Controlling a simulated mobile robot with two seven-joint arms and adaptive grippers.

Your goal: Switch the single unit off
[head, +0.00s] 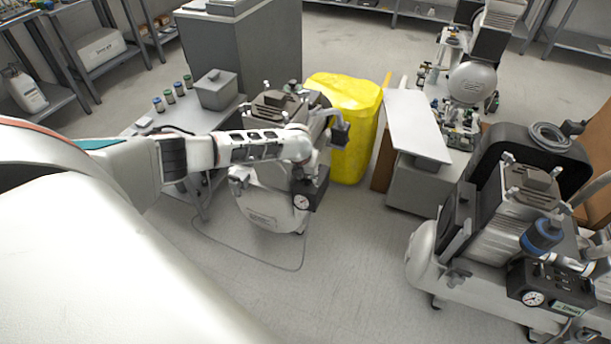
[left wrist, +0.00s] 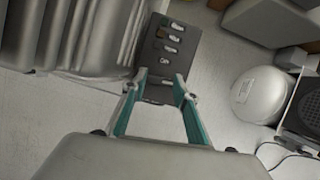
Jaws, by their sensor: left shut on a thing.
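The single unit is a compressor with a white tank (head: 268,208), a finned dark head and a round gauge (head: 302,202) on its dark control box (head: 316,192). My left arm reaches over it from the left, and my left gripper (head: 312,172) is at the box, mostly hidden by the wrist in the head view. In the left wrist view the teal fingers of the left gripper (left wrist: 162,90) close about the near end of the dark control box (left wrist: 170,48). My right gripper is not in view.
A larger compressor (head: 495,235) with a blue-banded filter stands at the right. A yellow bin (head: 347,120) is behind the single unit, and a grey bench (head: 210,118) with small jars is to its left. A cable (head: 250,262) lies on the open floor in front.

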